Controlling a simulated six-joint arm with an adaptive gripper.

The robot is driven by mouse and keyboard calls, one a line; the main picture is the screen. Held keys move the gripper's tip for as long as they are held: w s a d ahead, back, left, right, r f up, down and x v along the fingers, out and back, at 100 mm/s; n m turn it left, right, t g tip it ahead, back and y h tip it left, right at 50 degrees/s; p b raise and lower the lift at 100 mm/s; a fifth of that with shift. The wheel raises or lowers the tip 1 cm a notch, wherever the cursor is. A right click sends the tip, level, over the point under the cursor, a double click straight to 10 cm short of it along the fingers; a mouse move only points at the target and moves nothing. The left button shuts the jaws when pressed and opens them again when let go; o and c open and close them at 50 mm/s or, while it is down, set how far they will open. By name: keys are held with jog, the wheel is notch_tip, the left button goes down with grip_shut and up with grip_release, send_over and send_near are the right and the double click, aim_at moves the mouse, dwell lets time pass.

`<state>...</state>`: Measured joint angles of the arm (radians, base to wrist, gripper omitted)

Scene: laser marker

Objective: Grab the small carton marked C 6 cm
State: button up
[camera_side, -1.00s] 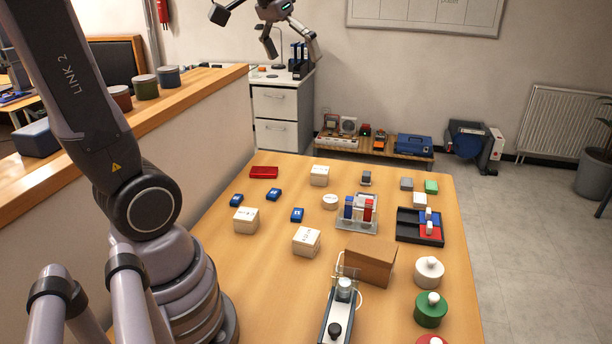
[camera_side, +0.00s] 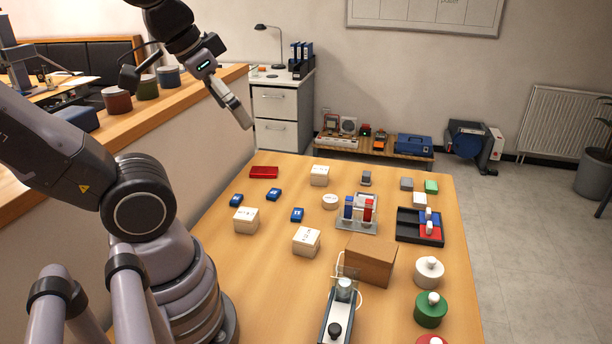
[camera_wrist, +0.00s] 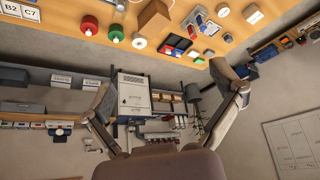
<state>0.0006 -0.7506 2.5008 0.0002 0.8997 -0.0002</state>
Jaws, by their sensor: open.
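Three small white cartons stand on the table in the side view: one at the back (camera_side: 319,176), one at the left (camera_side: 246,221), and one nearer the front (camera_side: 306,242). Each has dark print that is too small to read, so I cannot tell which is marked C 6 cm. My gripper (camera_side: 246,122) is in the air above the table's back left, apart from all three cartons. In the wrist view my gripper (camera_wrist: 166,88) has its fingers spread wide with nothing between them.
A brown box (camera_side: 370,262), a tube rack (camera_side: 357,228) and a black tray (camera_side: 405,224) stand right of the cartons. Small blue boxes (camera_side: 297,214) lie between them. A raised wooden ledge (camera_side: 190,102) runs along the left. Lidded pots (camera_side: 429,271) line the right edge.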

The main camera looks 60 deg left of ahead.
jog(key=w+a+f+n+g, duration=0.1)
jog(key=w+a+f+n, duration=0.2)
jog(key=w+a+n, duration=0.3)
jog(key=n+g, duration=0.5)
jog(key=n, duration=1.6)
send_over(246, 213)
notch_tip(246, 213, down, 24)
jog(key=shift+n, duration=0.3)
notch_tip(246, 213, down, 8)
jog(key=shift+a+f, duration=0.1)
notch_tip(246, 213, down, 6)
jog(key=shift+r, duration=0.15)
